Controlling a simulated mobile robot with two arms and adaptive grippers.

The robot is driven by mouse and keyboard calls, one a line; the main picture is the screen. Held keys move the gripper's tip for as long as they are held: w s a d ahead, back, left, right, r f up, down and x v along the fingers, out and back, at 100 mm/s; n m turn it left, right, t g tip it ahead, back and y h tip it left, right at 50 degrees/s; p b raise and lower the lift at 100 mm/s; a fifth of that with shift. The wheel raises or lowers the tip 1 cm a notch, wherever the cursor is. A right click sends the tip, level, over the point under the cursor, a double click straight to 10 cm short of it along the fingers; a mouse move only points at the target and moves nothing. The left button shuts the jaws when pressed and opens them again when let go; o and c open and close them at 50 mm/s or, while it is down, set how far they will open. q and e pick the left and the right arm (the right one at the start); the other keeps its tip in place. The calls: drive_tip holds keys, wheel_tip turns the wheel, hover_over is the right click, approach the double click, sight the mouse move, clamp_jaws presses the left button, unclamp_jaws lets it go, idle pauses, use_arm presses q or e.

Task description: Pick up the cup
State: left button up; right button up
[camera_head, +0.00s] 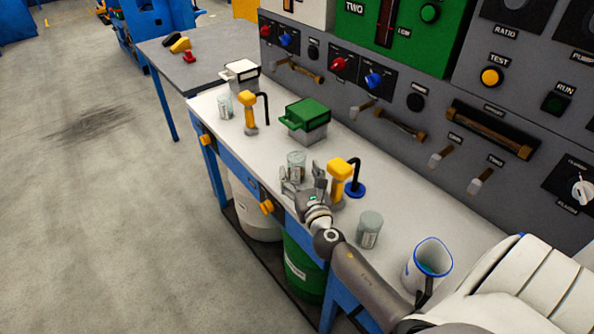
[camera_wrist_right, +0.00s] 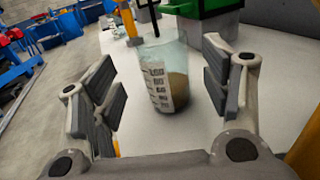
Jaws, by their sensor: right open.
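A clear glass cup (camera_head: 296,165) with printed markings stands upright on the white bench (camera_head: 408,203), left of the nearer yellow dispenser. In the right wrist view the cup (camera_wrist_right: 166,78) holds some brownish contents and stands beyond and between my fingers. My right gripper (camera_head: 303,182) is open and empty, just on the near side of the cup; its fingers (camera_wrist_right: 160,90) are spread wide on either side. Two similar cups stand on the bench, one at the far end (camera_head: 225,107) and one nearer (camera_head: 369,230). My left gripper is not in view.
A yellow dispenser (camera_head: 341,178) with a black spout stands close to the right of my gripper. A green-lidded box (camera_head: 306,115) is behind the cup. A white mug (camera_head: 428,262) is at the near end. The control panel (camera_head: 400,90) borders the bench.

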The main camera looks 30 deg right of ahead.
sight(299, 169)
drive_tip(key=shift+r+x, duration=0.25)
drive_tip(key=shift+x, duration=2.1)
drive_tip(key=shift+w+d+f, duration=0.2)
drive_tip(key=c, duration=1)
drive_tip(key=shift+r, duration=0.1)
drive_tip(key=shift+c, duration=0.8)
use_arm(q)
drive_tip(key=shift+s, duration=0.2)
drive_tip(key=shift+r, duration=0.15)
